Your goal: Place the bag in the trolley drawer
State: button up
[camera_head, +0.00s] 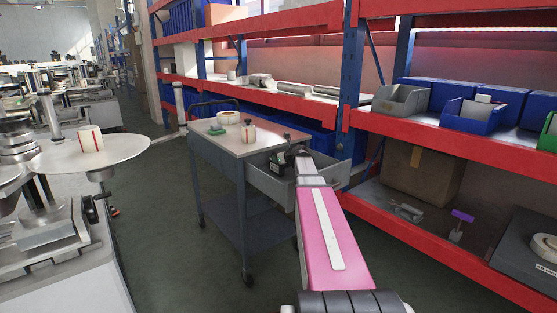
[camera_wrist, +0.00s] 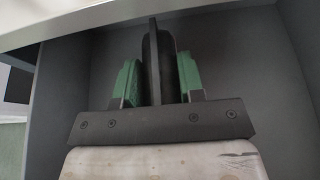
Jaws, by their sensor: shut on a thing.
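The grey trolley (camera_head: 222,152) stands in the middle of the head view with its drawer (camera_head: 262,183) pulled out to the right. My gripper (camera_wrist: 157,78) is down inside the open drawer, its green-padded fingers on both sides of a thin black thing, which I take as the bag (camera_wrist: 165,50). The gripper is shut on it. The drawer's grey walls surround the gripper in the wrist view. In the head view my arm hides part of the drawer, and the bag's shape is hard to make out. I cannot tell whether it touches the drawer floor.
On the trolley top are a white roll (camera_head: 228,117), a green item (camera_head: 217,130) and a striped roll (camera_head: 248,132). A red and blue shelf with blue bins (camera_head: 477,113) stands behind and right. A round labeller plate (camera_head: 60,155) is at left. The floor in front is clear.

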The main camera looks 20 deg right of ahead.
jog(key=shift+f, duration=0.1)
jog(key=o, duration=1)
jog(key=shift+o, duration=0.2)
jog(key=v, duration=1.2)
